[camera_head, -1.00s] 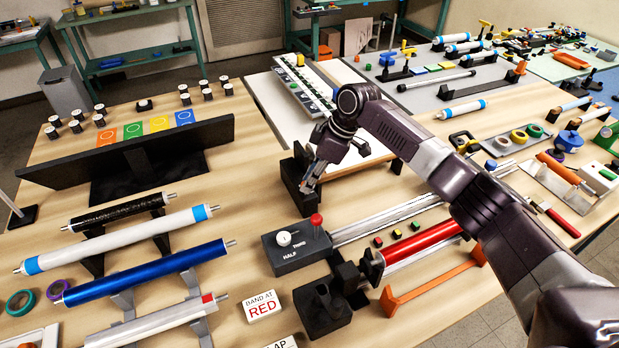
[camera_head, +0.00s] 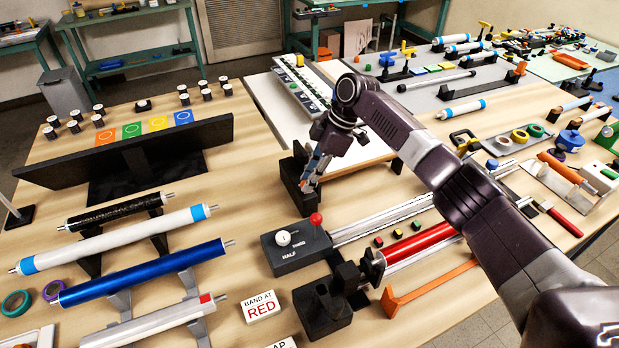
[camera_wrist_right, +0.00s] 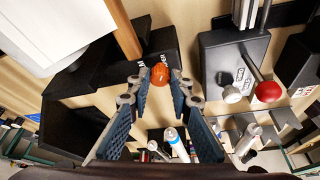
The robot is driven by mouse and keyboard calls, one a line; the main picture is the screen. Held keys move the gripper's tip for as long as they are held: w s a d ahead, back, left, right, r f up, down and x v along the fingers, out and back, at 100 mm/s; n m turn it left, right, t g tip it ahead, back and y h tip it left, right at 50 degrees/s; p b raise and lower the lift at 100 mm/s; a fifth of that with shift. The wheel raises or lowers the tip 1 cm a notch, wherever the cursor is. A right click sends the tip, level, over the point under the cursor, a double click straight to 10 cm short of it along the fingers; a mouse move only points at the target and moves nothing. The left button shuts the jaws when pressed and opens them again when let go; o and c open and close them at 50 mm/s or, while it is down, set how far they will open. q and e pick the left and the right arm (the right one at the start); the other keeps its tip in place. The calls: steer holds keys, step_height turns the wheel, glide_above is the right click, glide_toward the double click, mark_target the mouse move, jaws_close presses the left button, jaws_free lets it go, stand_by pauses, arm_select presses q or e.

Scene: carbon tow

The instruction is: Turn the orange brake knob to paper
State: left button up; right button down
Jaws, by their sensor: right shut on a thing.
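The orange brake knob (camera_wrist_right: 159,74) shows in the right wrist view, on a black block (camera_wrist_right: 158,48) with small white lettering I cannot read. The knob sits between the tips of my right gripper (camera_wrist_right: 159,88), which is shut on it. In the head view my right gripper (camera_head: 309,178) points down at the black block (camera_head: 290,172) near the table's middle, and the knob is hidden there. Which way the knob's mark points cannot be told. My left gripper is not in view.
A grey box (camera_head: 296,248) with a white knob (camera_head: 284,238) and a red ball lever (camera_head: 316,219) stands in front of the block. A white board (camera_head: 275,105) lies behind it.

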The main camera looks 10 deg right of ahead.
steer(key=c, duration=1.7)
jaws_free()
steer(key=shift+c, duration=0.2)
steer(key=v, duration=1.2)
